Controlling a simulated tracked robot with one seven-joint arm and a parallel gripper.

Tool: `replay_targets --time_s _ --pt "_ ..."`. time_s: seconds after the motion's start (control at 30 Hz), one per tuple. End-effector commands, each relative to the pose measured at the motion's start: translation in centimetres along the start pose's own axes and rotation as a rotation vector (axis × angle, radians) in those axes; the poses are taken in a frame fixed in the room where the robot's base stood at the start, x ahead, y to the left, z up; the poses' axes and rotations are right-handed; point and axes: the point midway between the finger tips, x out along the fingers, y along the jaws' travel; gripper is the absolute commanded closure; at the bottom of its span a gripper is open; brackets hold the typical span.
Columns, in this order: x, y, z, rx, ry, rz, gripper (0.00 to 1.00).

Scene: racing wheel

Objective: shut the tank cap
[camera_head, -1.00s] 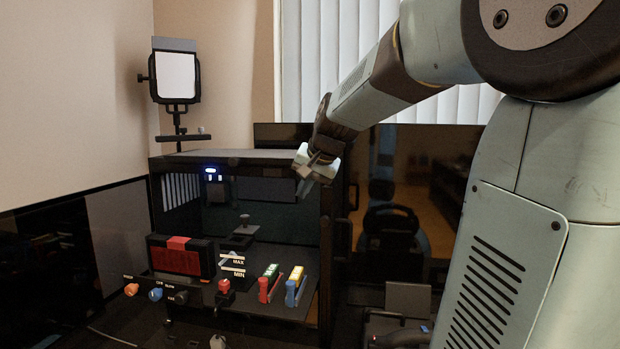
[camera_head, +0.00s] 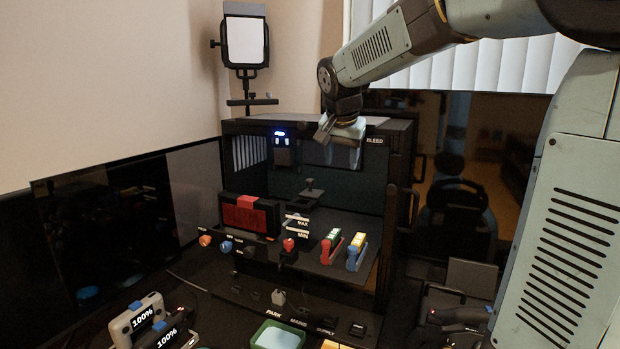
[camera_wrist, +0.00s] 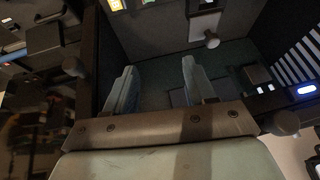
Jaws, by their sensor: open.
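A small dark plate with a grey knob (camera_head: 310,187), which looks like the tank cap, is inside the black cabinet, just above the MAX and MIN labels (camera_head: 297,226). I cannot tell whether it is open or shut. The pale knob also shows in the wrist view (camera_wrist: 211,40), ahead and right of the fingers. My gripper (camera_head: 342,130) is at the cabinet's top front edge, above and right of the knob. Its two fingers (camera_wrist: 158,82) are apart in the wrist view, with nothing between them.
The black cabinet's top edge (camera_head: 385,122) and right post (camera_head: 395,210) are close to my gripper. Inside are a red-fronted box (camera_head: 245,214), a red lever (camera_head: 331,246) and a blue lever (camera_head: 357,251). A lamp (camera_head: 246,42) stands behind.

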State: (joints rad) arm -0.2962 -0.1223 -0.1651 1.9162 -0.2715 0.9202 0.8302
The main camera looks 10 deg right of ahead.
Motion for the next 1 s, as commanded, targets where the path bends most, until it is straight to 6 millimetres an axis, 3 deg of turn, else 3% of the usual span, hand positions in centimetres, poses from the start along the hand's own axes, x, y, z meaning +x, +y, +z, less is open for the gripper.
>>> replay_targets --time_s 0.3,0.5,0.77,1.0 --pt "0.6 -7.3 1.1 -0.039 0.174 0.113 0.45" --pt "0.1 -10.8 1.7 -0.044 0.283 0.13 0.45" --pt "0.4 -11.8 1.6 -0.041 0.325 0.132 0.45" --pt "3.6 -11.4 0.6 -0.041 0.323 0.133 0.45"
